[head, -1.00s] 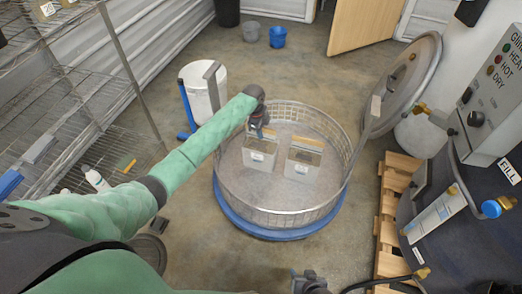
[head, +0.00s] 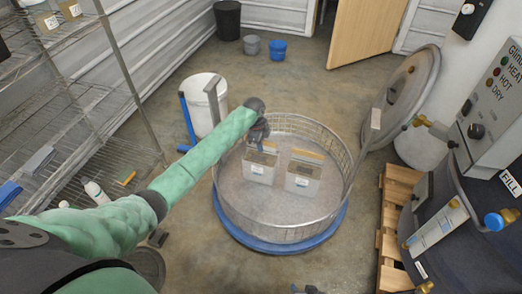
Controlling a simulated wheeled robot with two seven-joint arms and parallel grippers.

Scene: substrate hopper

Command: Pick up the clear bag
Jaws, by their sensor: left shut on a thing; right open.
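Two similar box-shaped bags, pale and see-through with a brown top edge and a white label, stand upright side by side in the round wire basket (head: 240,221). My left gripper (head: 260,147) reaches in from above and is shut on the top of the left clear bag (head: 259,172). The gripper hides part of that bag's top. I cannot tell whether its base touches the basket floor. The right clear bag (head: 302,181) stands just beside it, apart from the gripper. Only the tip of my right gripper (head: 307,289) shows at the bottom edge, open and away from the bags.
The basket has a raised wire wall and a blue base (head: 290,247). A round lid (head: 405,95) stands open at its right, near a control panel (head: 492,105) and a dark vessel (head: 470,245). A wooden pallet (head: 397,220) lies right. A wire shelf (head: 85,130) and white bucket (head: 205,103) stand left.

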